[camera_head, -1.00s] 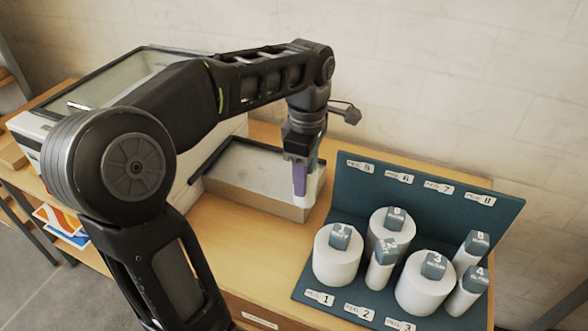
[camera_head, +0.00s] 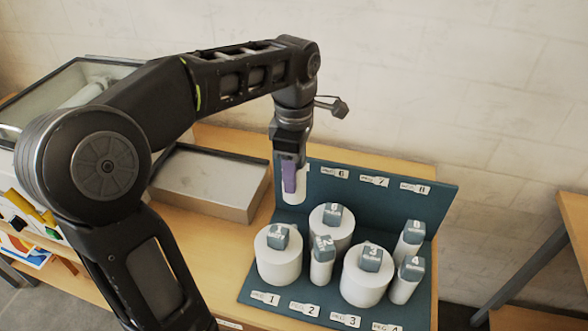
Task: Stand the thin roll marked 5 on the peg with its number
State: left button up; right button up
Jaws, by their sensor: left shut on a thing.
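My left gripper (camera_head: 290,178), with purple on its fingers, is shut on a thin white roll (camera_head: 296,190). The roll hangs upright at the left end of the teal rack (camera_head: 365,203), in front of its back panel. Its number is not visible. The gripper covers the left end of the back label row, where 6, 7 and 8 show. The back-left peg cannot be made out behind the roll and the thick roll 1 (camera_head: 279,262). My right gripper is out of view.
The rack bears thick roll 3 (camera_head: 365,284), a thick roll at the back (camera_head: 330,234), thin roll 2 (camera_head: 321,270), thin roll 4 (camera_head: 404,287) and another thin roll (camera_head: 406,246).

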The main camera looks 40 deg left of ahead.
pick_arm(q)
jog(key=shift+f+b, duration=4.25)
jog(key=shift+f, duration=1.8)
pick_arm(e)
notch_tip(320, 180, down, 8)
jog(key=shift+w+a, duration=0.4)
pick_arm(q)
jog(key=shift+f, duration=0.1)
